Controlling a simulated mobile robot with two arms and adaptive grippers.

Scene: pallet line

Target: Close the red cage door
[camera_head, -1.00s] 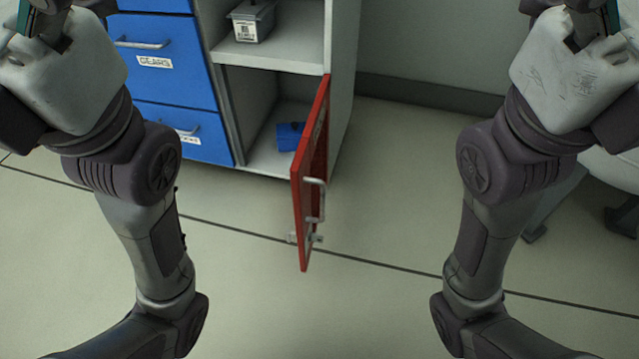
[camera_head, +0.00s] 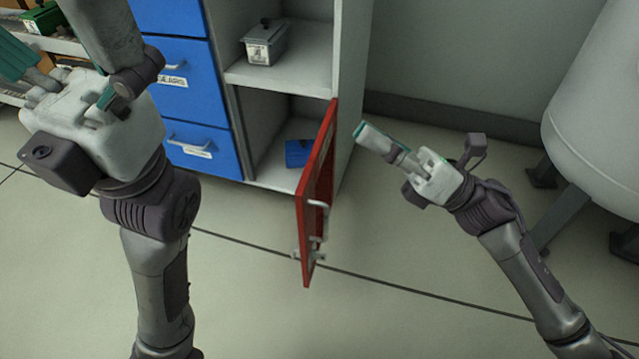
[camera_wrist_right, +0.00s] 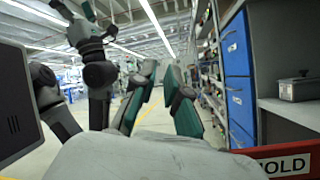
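The red cage door (camera_head: 315,205) stands open, swung out from the lower compartment of a grey cabinet (camera_head: 350,90). It has a silver handle (camera_head: 318,210) and a latch near its lower free end. My right gripper (camera_head: 366,138) is to the right of the door, apart from it, fingers pointing toward the cabinet. In the right wrist view its teal-padded fingers (camera_wrist_right: 160,72) are apart with nothing between them. The door's red top edge with a "HOLD" label (camera_wrist_right: 290,165) shows at lower right there. My left gripper (camera_head: 62,80) is at upper left, fingers spread, empty.
Blue drawers (camera_head: 185,95) stand left of the compartment. A blue object (camera_head: 299,152) lies inside the compartment, and a grey bin (camera_head: 265,42) sits on the shelf above. A large white tank (camera_head: 600,110) on legs stands at right. The floor before the door is clear.

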